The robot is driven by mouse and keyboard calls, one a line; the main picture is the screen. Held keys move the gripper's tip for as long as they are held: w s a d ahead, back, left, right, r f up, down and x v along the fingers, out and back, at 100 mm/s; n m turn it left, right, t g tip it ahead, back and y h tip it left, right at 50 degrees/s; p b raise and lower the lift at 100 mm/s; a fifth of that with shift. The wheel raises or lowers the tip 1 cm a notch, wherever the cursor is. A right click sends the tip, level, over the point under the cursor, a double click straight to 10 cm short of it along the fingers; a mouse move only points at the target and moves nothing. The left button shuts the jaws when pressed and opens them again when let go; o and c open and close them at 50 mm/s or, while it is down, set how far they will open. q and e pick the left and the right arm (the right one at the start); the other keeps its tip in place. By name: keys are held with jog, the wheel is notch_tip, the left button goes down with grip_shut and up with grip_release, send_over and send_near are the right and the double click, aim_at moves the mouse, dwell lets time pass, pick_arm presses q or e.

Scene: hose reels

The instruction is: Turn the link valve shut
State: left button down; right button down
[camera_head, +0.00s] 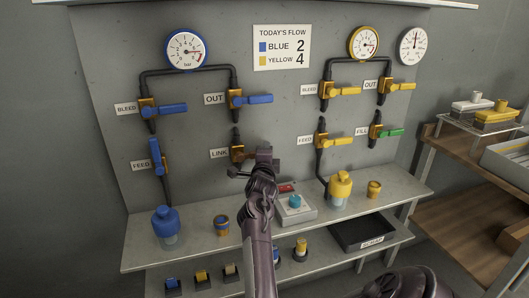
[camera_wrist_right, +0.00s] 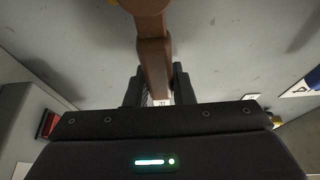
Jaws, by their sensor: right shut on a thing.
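The link valve (camera_head: 237,153) is on the wall panel, just right of the LINK label (camera_head: 219,153), with a brass-coloured body on a black pipe. Its brown lever (camera_wrist_right: 153,62) runs down the middle of the right wrist view. My right gripper (camera_head: 263,160) is at the valve in the head view and hides most of the lever there. In the right wrist view, my right gripper (camera_wrist_right: 160,85) is shut on the lever, one dark finger on each side. The lever appears to reach rightward from the valve, across the pipe; its exact angle is hard to tell. My left gripper is not in view.
Blue feed valve (camera_head: 157,158) is left of the link valve; blue out valve (camera_head: 248,98) is above. Yellow feed valve (camera_head: 333,140) is to the right. Below, the shelf (camera_head: 195,235) holds a blue bottle (camera_head: 166,225), a yellow bottle (camera_head: 340,190) and a button box (camera_head: 295,207).

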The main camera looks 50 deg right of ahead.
jog(key=shift+f, duration=0.25)
dwell(0.3)
jog(key=c, duration=1.2)
grip_release()
jog(key=shift+c, duration=0.2)
jog(key=shift+a, duration=0.1)
